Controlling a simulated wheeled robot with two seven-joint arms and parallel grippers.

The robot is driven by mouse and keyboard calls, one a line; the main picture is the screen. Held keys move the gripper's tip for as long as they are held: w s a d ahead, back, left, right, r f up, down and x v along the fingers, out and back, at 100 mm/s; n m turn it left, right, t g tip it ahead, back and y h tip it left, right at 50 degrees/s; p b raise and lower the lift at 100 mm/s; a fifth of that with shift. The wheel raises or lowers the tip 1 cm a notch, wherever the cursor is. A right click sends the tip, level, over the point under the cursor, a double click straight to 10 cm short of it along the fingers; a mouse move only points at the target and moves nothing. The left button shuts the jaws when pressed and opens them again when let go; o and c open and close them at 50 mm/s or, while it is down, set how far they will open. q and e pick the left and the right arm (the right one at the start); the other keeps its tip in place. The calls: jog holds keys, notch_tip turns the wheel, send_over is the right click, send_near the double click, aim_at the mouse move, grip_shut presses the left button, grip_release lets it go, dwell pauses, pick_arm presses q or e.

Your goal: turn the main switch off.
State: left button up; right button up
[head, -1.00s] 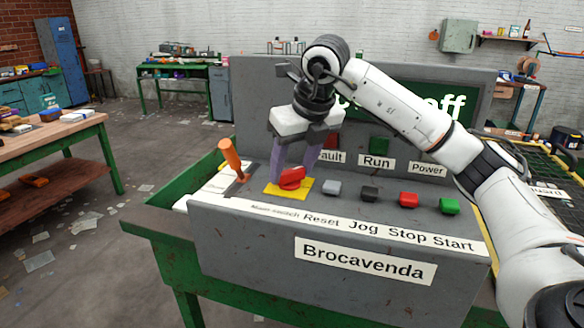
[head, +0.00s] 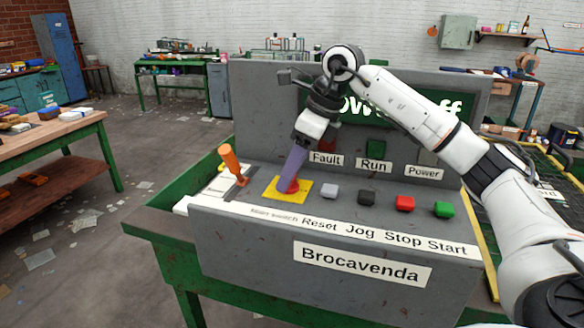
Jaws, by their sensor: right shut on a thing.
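The main switch is a red knob (head: 291,187) on a yellow square plate (head: 270,190) at the left part of the grey control panel (head: 330,225). A "Main switch" label sits in front of it. My right gripper (head: 289,184) comes down from above and is shut on the red knob. Its purple fingers cover most of the knob, so its exact angle is hard to see. My left gripper is not in view.
An orange lever (head: 232,163) stands left of the switch. Grey (head: 331,190), black (head: 367,196), red (head: 405,203) and green (head: 444,209) buttons line up to its right. Fault, Run and Power lamps are behind. A wooden workbench (head: 60,135) stands far left.

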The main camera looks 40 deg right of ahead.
dwell(0.5)
jog(key=o, duration=1.1)
jog(key=shift+c, duration=0.2)
jog(key=v, duration=1)
jog(key=shift+s+d+r, duration=0.1)
jog(key=shift+r, duration=0.05)
